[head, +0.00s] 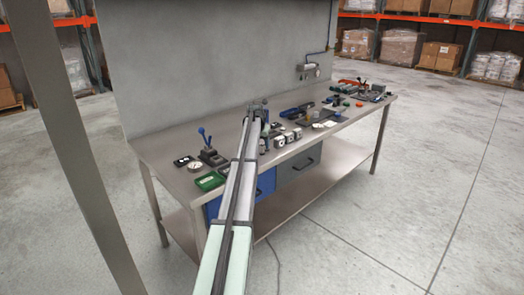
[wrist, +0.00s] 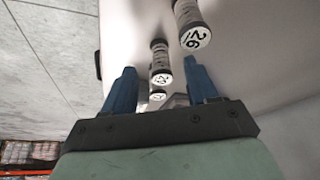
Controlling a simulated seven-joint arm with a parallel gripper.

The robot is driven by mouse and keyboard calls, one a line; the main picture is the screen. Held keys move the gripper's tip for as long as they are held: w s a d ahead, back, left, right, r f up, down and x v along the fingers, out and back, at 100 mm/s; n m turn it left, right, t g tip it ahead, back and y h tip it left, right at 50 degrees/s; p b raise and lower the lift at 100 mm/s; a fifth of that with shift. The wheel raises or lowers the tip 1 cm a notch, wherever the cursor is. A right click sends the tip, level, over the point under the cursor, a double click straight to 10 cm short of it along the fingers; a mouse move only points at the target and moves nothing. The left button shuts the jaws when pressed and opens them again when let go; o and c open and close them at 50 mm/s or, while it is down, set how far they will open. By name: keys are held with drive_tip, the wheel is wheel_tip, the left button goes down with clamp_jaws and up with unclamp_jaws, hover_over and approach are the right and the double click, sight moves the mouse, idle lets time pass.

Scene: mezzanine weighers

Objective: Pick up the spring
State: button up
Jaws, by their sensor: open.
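I cannot make out the spring for certain in either view. My gripper (wrist: 160,68) is open, with its two blue fingers apart in the wrist view. Between the fingers is a dark cylinder with a white numbered end (wrist: 161,78). A smaller white-ended piece (wrist: 157,95) and a pale shape, too unclear to name, lie there too. A larger cylinder marked 26 (wrist: 194,38) is just beyond the right finger. In the head view my gripper (head: 258,104) is over the middle of the metal workbench (head: 160,152); my arm hides part of the bench.
A green tray (head: 209,181), a blue-knobbed lever device (head: 208,150) and a round dial (head: 195,167) are left of my arm. Several small blocks (head: 280,141) and tools crowd the right side. A grey back panel (head: 215,60) rises behind. The bench's back left is bare.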

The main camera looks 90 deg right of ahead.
sight(261, 145)
drive_tip(key=x, duration=0.4)
drive_tip(key=shift+d+f, duration=0.15)
drive_tip(key=shift+d, duration=0.1)
drive_tip(key=c, duration=1.1)
